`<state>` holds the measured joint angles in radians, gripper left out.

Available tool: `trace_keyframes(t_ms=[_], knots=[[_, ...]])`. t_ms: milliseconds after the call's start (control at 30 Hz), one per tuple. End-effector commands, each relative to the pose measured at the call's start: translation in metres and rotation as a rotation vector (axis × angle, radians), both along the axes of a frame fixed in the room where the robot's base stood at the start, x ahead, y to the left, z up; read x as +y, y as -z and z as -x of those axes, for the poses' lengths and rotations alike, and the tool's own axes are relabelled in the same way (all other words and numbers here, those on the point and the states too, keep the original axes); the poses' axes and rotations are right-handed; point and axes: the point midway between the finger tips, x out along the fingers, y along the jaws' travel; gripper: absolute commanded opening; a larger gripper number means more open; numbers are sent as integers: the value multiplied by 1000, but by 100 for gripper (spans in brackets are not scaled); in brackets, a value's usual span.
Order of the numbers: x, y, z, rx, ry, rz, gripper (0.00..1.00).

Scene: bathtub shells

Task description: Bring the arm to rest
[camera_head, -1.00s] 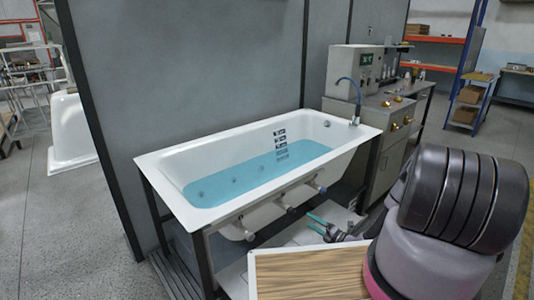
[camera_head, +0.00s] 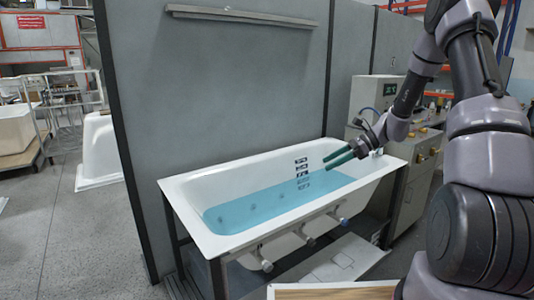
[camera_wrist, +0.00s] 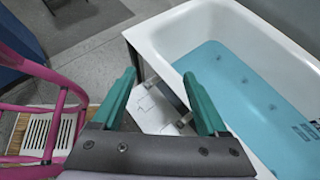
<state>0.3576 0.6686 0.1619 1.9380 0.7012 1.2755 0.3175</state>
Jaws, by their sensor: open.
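My gripper (camera_head: 341,159) is raised over the right end of the white bathtub (camera_head: 190,200) in the head view. Its two green fingers are apart with nothing between them. In the wrist view my gripper (camera_wrist: 170,95) points down beside the tub (camera_wrist: 165,50), near its rim, and its open fingers frame the floor and a white panel. My arm comes down from the upper right of the head view, bent at the elbow. The tub holds blue water (camera_head: 270,208) and stands in a dark frame.
A grey partition wall (camera_head: 220,90) stands behind the tub. A control cabinet (camera_head: 410,165) stands at its right end. A white panel (camera_head: 335,262) lies low in front of the tub. A wooden-topped board (camera_head: 330,292) is at the bottom edge. Open floor (camera_head: 80,240) is at left.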

Motion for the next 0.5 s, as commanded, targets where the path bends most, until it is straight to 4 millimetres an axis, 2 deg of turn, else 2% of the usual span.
trace_keyframes(t_ms=[33,100,300,500], knots=[[3,-23,10,-60,-49,53,76],[6,-48,25,-133,-116,125,76],[9,-110,72,-345,-295,327,76],[7,-163,125,-557,-462,524,76]])
